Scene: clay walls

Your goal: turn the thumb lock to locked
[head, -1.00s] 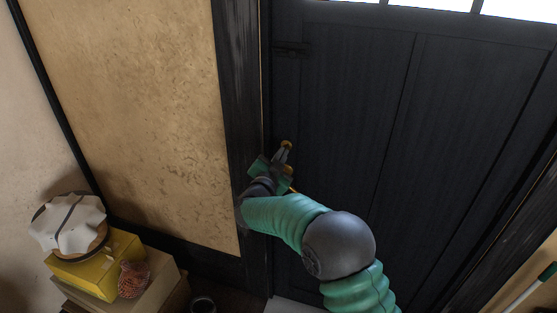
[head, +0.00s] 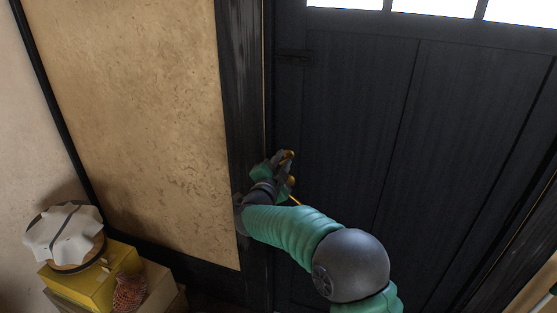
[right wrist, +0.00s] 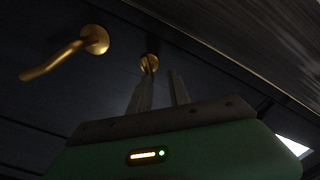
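The thumb lock is a small round brass piece (right wrist: 149,63) on the dark door (right wrist: 60,100) in the right wrist view; it also shows in the head view (head: 288,155). A thin upright tab seems to show on its face, but its exact angle is hard to tell. My right gripper (right wrist: 162,78) has its two grey fingers apart with nothing between them. The left finger's tip overlaps the lock's lower edge in the picture; I cannot tell if they touch. In the head view my right gripper (head: 279,168) is at the door's left edge. My left gripper is out of view.
A brass lever handle (right wrist: 93,40) is beside the lock on the same door. A dark wooden post (head: 246,110) stands left of the door. A yellow box (head: 88,282) with a cloth-covered round thing (head: 64,234) sits at lower left.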

